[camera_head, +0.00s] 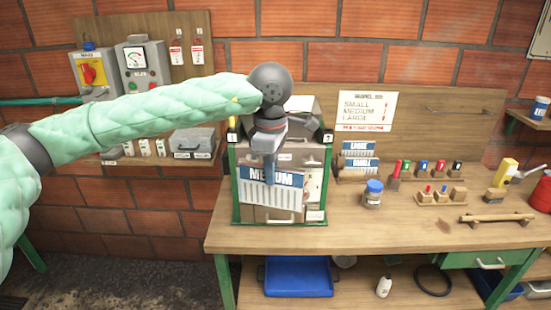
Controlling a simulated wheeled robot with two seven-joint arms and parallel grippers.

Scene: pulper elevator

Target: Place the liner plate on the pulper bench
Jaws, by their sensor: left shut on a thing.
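My left gripper (270,172) points down and is shut on the liner plate (285,198), a ribbed light plate with a blue band reading MEDIUM. The plate hangs upright in front of the green-framed pulper (235,195) at the left end of the wooden bench (390,238). I cannot tell whether the plate touches the pulper. The gripper and plate hide part of the pulper's front. Two more plates, marked LARGE (358,146) and SMALL (361,163), stand in a rack right of the pulper. My right gripper is not in view.
A blue-lidded jar (373,194) stands right of the pulper. Several colour-topped tools stand in wooden holders (434,198) farther right, near a wooden bar (497,219). A blue tray (298,275) lies below. The bench's front middle is clear.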

